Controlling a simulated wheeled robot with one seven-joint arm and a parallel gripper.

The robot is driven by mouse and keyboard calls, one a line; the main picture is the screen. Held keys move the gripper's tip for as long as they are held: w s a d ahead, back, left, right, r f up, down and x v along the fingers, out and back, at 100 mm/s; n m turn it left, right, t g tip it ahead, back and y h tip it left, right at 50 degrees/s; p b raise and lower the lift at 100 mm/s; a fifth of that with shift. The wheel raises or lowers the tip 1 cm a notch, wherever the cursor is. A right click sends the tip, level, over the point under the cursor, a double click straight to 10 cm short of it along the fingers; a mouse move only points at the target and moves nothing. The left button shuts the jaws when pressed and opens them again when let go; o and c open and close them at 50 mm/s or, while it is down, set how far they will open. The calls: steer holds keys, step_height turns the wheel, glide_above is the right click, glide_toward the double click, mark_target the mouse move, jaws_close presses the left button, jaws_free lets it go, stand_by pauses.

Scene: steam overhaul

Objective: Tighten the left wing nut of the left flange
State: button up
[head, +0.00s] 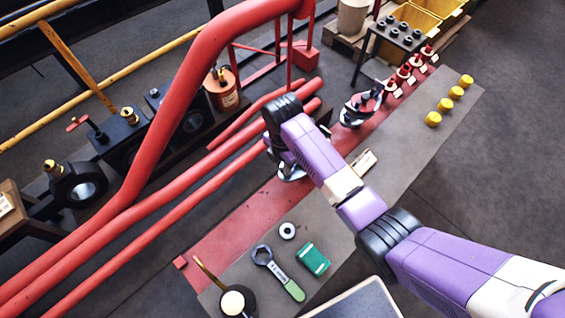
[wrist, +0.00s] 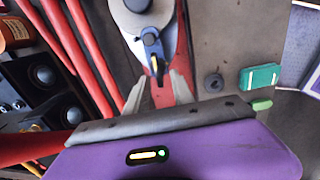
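The left flange (wrist: 125,18) shows in the wrist view as a round grey disc with a dark knob at its centre. In the head view my arm mostly covers it, and only a pale edge (head: 291,174) shows. A blue wing nut (wrist: 152,45) with a dark top and a yellow mark sits at the flange's near edge. My gripper (wrist: 159,76) is open, its two grey fingers apart. The wing nut's lower end lies in line with the gap between the fingertips, with no contact visible. In the head view the fingers are hidden behind my arm.
Red pipes (head: 160,190) run along the left of the bench. A second flange (head: 360,108) stands farther back, near red-tagged parts (head: 405,74) and yellow caps (head: 445,104). A wrench (head: 275,268), a ring (head: 287,230) and a green box (head: 314,259) lie at the front.

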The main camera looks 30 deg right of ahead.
jaws_close()
steer(key=shift+r, duration=0.1)
steer(key=m, duration=0.1)
steer(key=m+p, duration=0.2)
steer(key=shift+w+r+m, duration=0.1)
steer(key=shift+w+m, duration=0.15)
steer(key=shift+m, duration=0.15)
steer(key=m+p, duration=0.1)
steer(key=m, duration=0.2)
steer(key=shift+w+m+p, duration=0.25)
steer(key=shift+m+p, duration=0.05)
steer(key=shift+p, duration=0.05)
steer(key=m, duration=0.1)
steer(key=m+p, duration=0.1)
steer(key=m, duration=0.3)
steer(key=shift+w+d, duration=0.2)
steer(key=shift+w, duration=0.1)
steer(key=m, duration=0.3)
steer(key=m+p, duration=0.1)
steer(key=m, duration=0.1)
steer(key=shift+w+d, duration=0.2)
steer(key=shift+d, duration=0.1)
steer(key=shift+m, duration=0.3)
